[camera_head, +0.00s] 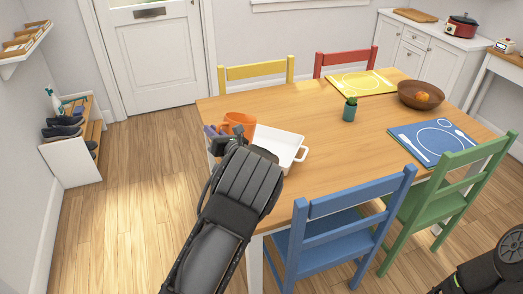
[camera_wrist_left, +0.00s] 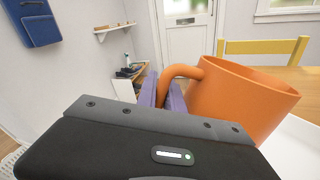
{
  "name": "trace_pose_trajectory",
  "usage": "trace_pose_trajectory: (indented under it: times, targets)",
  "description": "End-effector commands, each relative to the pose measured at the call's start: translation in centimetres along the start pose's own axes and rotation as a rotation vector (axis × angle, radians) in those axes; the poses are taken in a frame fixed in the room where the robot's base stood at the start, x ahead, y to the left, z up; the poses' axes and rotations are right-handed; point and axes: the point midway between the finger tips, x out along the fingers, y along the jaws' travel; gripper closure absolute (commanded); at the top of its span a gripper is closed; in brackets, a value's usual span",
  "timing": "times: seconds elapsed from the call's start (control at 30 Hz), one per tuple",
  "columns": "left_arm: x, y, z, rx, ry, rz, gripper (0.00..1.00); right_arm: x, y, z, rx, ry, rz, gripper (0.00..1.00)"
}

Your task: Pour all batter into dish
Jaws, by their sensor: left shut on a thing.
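An orange cup (camera_head: 238,122) with a loop handle is at the near left part of the table; it fills the right of the left wrist view (camera_wrist_left: 240,100). My left gripper (camera_wrist_left: 163,92) is shut on the cup's handle with its purple fingers, partly hidden by my wrist in the head view (camera_head: 213,136). A white rectangular dish (camera_head: 287,142) with side handles sits on the table, just right of the cup and partly behind my arm.
A blue chair (camera_head: 345,220) stands at the near side.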

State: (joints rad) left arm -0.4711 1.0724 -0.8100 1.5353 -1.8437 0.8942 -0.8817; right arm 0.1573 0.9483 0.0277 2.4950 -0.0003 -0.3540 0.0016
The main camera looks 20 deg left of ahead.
Motion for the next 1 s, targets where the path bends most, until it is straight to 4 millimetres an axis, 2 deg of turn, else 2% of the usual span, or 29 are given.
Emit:
trace_pose_trajectory:
  times: [0.5,1.0]
  targets:
    - [0.4,-1.7,0.8,-0.003,-0.003,0.001,1.0,0.2,0.1,0.0,0.0,0.0,0.0,1.0]
    - [0.6,-1.1,1.1,0.022,0.001,0.001,1.0,-0.5,-0.1,0.1,0.001,-0.002,0.002,1.0]
